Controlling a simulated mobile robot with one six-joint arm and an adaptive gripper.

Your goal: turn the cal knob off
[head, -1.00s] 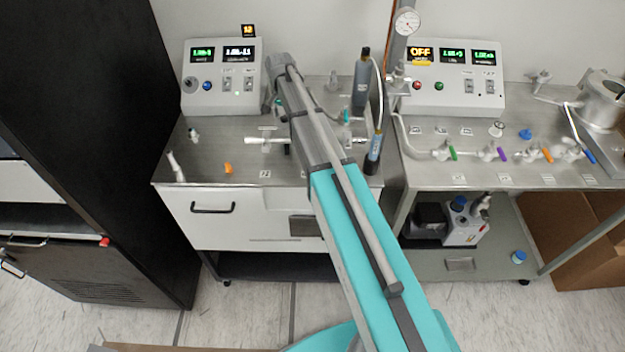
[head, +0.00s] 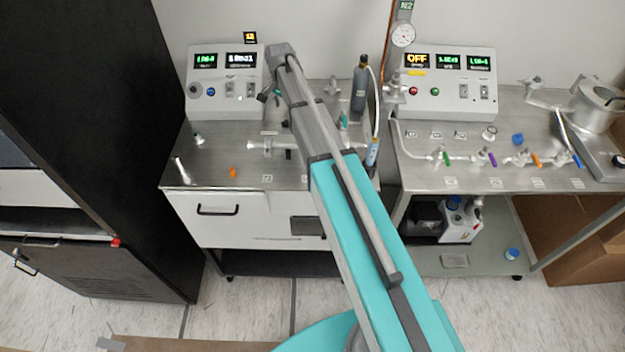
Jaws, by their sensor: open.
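No label reading "cal" is legible, so I cannot tell which knob is the cal knob. On the right bench, valves with green (head: 446,159), purple (head: 491,159), orange (head: 536,160) and blue (head: 577,161) handles stand in a row. My arm reaches up over the left bench. My gripper (head: 269,96) shows small and partly hidden at its far end, in front of the left box's right edge. It is open, with nothing seen in it.
A grey-blue cylinder (head: 361,88) and a glass tube line stand right of my arm. The right control box (head: 448,100) shows a yellow "OFF" display. An orange piece (head: 233,172) lies on the left bench (head: 205,170). A tall black cabinet (head: 100,120) bounds the left side.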

